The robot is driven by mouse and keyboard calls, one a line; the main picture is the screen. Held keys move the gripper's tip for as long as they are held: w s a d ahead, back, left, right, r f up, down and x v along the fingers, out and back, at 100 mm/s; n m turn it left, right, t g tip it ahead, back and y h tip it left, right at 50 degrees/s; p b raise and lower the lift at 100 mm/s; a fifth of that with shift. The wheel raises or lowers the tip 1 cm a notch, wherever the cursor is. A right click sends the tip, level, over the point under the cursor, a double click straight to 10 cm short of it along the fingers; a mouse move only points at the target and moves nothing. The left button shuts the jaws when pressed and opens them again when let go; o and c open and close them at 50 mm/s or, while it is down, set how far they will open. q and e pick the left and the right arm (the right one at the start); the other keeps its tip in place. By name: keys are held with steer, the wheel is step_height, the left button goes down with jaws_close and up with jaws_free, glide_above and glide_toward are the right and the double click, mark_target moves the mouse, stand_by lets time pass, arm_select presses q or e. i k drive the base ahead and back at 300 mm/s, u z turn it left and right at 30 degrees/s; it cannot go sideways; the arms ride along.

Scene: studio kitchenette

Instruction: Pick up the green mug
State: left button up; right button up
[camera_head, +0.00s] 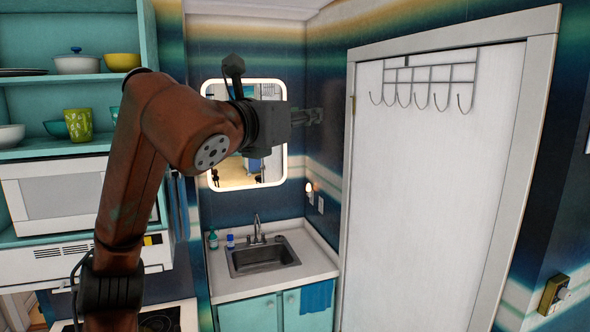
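The green mug (78,125) stands upright on the lower turquoise shelf at the left, between a teal bowl (56,129) and my arm. It looks yellow-green with a pattern. My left arm rises from the lower left and bends to the right. My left gripper (314,117) is in front of the mirror's right edge, pointing right, well away from the mug. Its fingers are small and seen from the side, so I cannot tell whether they are open. My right gripper is out of view.
A microwave (50,196) sits below the shelf. A lidded pot (77,63) and a yellow bowl (122,62) stand on the shelf above. A white bowl (11,136) is left of the mug. A sink (263,258) and white door (430,200) lie right.

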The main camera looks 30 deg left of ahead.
mark_target(79, 120)
steer(key=u, duration=0.05)
steer(key=i, duration=1.5)
steer(key=u, duration=1.85)
steer(key=i, duration=1.05)
steer(key=u, duration=0.75)
steer(key=i, duration=0.45)
steer(key=u, duration=0.05)
